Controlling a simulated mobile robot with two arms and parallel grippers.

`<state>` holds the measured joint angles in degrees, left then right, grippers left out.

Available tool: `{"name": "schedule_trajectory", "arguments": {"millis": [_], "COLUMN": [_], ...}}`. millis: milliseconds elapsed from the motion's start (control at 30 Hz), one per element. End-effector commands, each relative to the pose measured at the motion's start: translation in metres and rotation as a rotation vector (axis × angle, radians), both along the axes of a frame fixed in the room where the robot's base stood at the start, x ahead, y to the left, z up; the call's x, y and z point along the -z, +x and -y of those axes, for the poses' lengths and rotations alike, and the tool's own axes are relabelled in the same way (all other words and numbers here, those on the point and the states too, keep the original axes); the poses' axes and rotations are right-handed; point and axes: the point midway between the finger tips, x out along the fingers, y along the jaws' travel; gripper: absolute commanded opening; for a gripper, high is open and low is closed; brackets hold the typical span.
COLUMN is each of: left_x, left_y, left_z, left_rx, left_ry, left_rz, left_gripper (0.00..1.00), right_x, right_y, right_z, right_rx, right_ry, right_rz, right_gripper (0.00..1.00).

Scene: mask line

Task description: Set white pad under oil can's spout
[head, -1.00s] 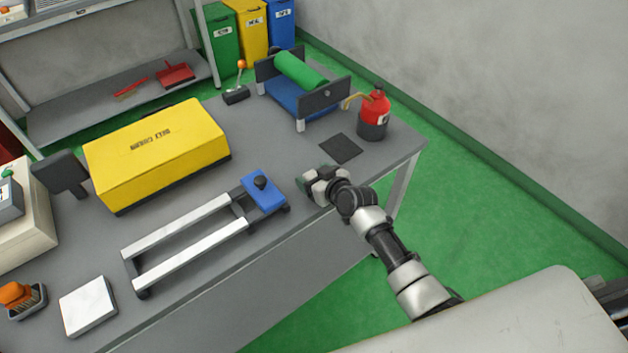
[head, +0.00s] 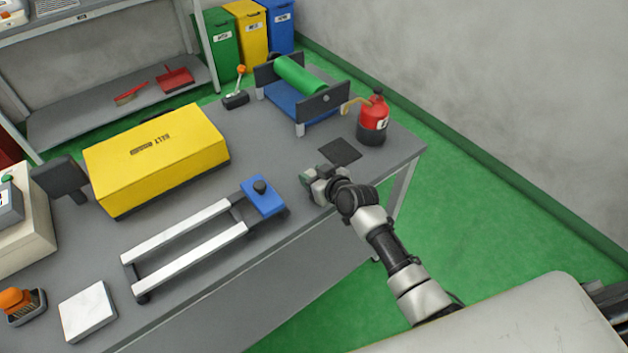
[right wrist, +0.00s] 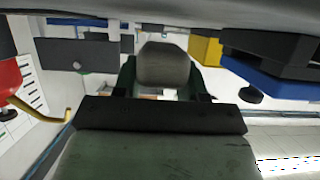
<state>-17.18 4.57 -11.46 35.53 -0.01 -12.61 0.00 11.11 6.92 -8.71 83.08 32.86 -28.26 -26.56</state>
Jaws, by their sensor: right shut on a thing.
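The white pad (head: 88,310) lies flat at the table's front left, far from my right gripper. The red oil can (head: 373,118) stands upright near the table's right end, its brass spout (head: 350,104) pointing left. My right gripper (head: 312,178) is near the front edge, in front of the can and a dark square mat (head: 340,151). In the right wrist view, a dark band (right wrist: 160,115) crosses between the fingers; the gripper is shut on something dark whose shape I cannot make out. The can (right wrist: 10,82) and spout (right wrist: 62,127) show upside down there. My left gripper is out of view.
A yellow cover (head: 155,150) fills the table's middle. A white-railed frame with a blue block (head: 262,195) lies left of my gripper. A green roller stand (head: 300,75) is at the back. An orange-handled brush (head: 18,300) sits left of the pad.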

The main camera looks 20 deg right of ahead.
Motion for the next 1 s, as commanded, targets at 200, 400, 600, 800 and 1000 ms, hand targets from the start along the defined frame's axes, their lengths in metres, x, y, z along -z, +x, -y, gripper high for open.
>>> {"name": "schedule_trajectory", "arguments": {"millis": [200, 400, 600, 800, 1000], "left_x": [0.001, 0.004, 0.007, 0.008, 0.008], "left_y": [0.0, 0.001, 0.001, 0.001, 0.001], "left_z": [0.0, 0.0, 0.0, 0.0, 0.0], "left_rx": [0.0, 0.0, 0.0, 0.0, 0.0], "left_ry": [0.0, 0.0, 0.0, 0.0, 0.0], "left_rz": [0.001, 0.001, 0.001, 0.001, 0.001], "left_gripper": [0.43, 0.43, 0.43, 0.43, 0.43], "right_x": [-0.034, -0.061, -0.079, -0.087, -0.092], "right_y": [-0.022, -0.055, -0.076, -0.084, -0.091], "right_z": [0.021, 0.051, 0.072, 0.08, 0.062], "right_rx": [0.001, 0.0, 0.0, 0.0, 0.013], "right_ry": [-0.005, -0.006, -0.002, -0.001, -0.002], "right_rz": [0.002, 0.001, 0.001, 0.0, 0.003], "right_gripper": [0.16, 0.16, 0.16, 0.16, 0.16]}}
